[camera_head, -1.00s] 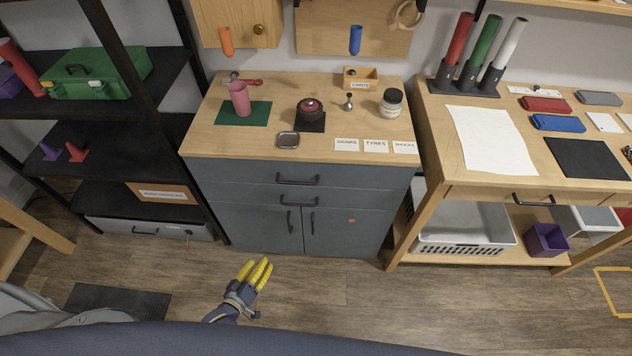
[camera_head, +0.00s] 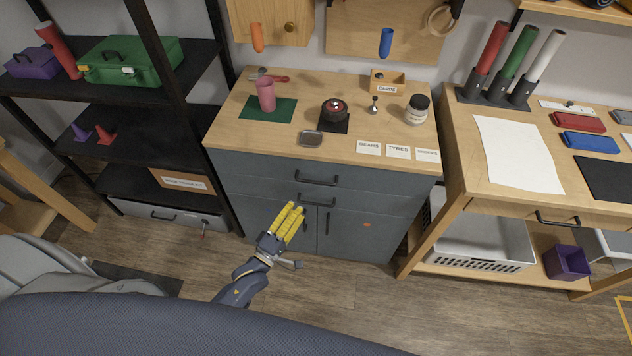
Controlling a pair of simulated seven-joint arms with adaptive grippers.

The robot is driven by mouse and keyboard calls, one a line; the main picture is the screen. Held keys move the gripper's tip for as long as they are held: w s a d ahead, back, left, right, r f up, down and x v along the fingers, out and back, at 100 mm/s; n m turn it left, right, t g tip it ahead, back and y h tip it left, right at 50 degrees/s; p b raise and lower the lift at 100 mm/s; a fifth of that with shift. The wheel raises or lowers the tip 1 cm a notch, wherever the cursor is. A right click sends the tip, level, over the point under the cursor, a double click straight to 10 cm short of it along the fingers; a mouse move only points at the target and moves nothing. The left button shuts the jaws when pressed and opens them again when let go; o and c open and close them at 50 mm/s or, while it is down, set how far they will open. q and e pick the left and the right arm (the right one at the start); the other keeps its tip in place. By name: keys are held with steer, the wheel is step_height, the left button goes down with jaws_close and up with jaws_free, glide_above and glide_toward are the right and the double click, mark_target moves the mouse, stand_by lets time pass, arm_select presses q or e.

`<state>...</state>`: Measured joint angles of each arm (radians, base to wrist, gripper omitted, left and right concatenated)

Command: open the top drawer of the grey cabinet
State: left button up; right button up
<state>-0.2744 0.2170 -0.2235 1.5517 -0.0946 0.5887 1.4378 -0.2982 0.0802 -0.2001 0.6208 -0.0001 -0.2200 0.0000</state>
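The grey cabinet (camera_head: 375,212) stands at the middle under a wooden top. Its top drawer (camera_head: 262,167) is closed, with a dark bar handle (camera_head: 316,179) across its front. A second bar handle (camera_head: 316,201) sits on the drawer below, also closed. Two doors are beneath, and the left one is partly hidden by my gripper. My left gripper (camera_head: 290,219) has yellow fingers and is in front of the cabinet, lower than the top handle and apart from it. The fingers lie close together, and I cannot tell whether they are open. My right gripper is not in view.
A black shelf (camera_head: 190,122) stands at left, a wooden workbench (camera_head: 452,190) at right. Bare floor (camera_head: 345,295) lies in front.

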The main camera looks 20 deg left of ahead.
mark_target(316, 181)
arm_select(q)
steer(key=x, duration=1.1)
steer(key=shift+w, duration=0.4)
steer(key=shift+o, duration=0.2)
jaws_close()
